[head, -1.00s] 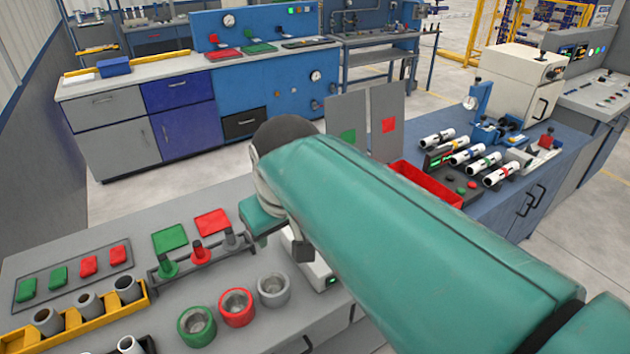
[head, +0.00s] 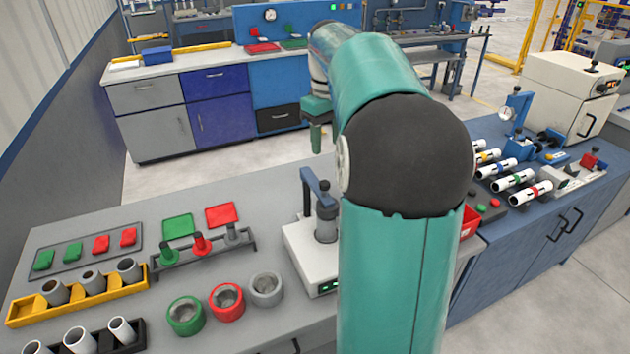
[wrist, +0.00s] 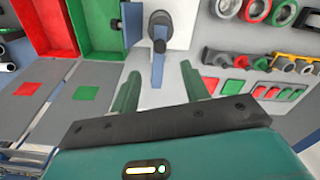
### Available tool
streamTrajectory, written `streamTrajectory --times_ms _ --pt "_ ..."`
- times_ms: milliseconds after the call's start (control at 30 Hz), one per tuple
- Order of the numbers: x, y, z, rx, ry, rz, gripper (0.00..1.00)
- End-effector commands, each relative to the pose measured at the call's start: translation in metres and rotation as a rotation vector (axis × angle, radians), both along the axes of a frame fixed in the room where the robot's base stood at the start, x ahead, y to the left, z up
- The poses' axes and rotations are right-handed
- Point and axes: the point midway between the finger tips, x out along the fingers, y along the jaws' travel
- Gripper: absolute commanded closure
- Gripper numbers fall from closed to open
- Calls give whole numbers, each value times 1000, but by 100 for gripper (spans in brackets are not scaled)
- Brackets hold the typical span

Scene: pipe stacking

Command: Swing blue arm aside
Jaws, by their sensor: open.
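The blue arm (head: 311,183) stands on a white base unit (head: 303,250) on the grey bench, beside a grey cylinder (head: 326,222). In the wrist view the blue arm (wrist: 157,68) points down the picture from the grey cylinder (wrist: 159,32), toward the gap between my fingers. My gripper (wrist: 160,70) is open and empty there, one green finger on each side of the gap. In the head view my gripper (head: 316,138) hangs above and behind the blue arm, apart from it. My own arm hides the area right of the base unit.
Green, red and grey rings (head: 227,302) lie left of the base unit. Behind them stands a rack of pegs (head: 204,245). A yellow tray with grey pipes (head: 80,295) is at far left. A red tray (wrist: 88,22) and a green tray lie beside the base unit in the wrist view.

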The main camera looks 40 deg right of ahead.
Motion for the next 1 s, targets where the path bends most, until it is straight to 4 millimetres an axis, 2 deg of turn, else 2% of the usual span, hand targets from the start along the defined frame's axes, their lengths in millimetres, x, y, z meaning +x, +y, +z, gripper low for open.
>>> streamTrajectory --times_ms 167,267,733,900,1000 --pt "-1 -7 -6 7 5 -4 54" --pt "-2 -7 -18 7 5 -8 54" --pt "-2 -7 -108 7 5 -6 54" --pt "-2 -7 -131 6 4 -6 54" --pt "-1 -8 -137 6 3 -6 54"
